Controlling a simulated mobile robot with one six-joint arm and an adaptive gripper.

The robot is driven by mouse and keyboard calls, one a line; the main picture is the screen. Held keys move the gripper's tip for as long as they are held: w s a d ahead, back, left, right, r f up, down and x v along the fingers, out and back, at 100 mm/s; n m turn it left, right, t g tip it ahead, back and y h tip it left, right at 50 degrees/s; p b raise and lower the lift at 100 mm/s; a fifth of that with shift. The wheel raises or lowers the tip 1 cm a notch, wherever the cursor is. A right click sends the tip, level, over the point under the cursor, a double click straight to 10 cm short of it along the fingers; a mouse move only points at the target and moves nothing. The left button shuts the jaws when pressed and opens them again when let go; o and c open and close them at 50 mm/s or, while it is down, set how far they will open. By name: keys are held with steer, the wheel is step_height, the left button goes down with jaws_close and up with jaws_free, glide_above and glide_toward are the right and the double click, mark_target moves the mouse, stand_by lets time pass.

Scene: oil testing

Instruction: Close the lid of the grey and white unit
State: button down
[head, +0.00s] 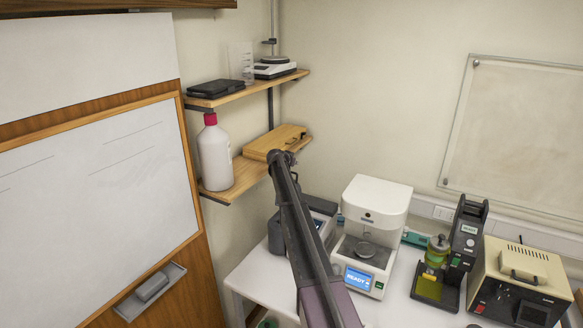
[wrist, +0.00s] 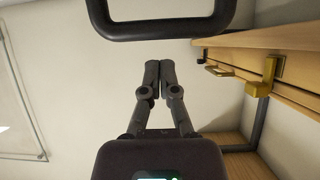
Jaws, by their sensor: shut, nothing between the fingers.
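A white unit (head: 376,208) with a lit READY screen stands on the bench in the head view. Its white upper part is raised over an open chamber with a small round pan (head: 366,250). To its left is a dark grey unit (head: 275,235) with a paler top, largely hidden behind my arm, so its lid state cannot be told. I cannot tell for certain which is the grey and white unit. My gripper (wrist: 160,68) is shut and empty in the wrist view. In the head view my arm's end is up by the lower shelf, well above both units.
A wooden case (head: 262,146) with brass clasps lies on the lower shelf (head: 240,178), close to my gripper. A white bottle with a red cap (head: 214,155) stands beside it. A green and black instrument (head: 436,268) and a beige box (head: 522,280) stand at the right.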

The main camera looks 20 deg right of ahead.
steer(key=shift+s+a+f+b, duration=0.7)
steer(key=shift+s+a+f, duration=0.1)
steer(key=shift+a+f, duration=0.15)
steer(key=shift+f, duration=0.1)
steer(key=shift+s, duration=0.1)
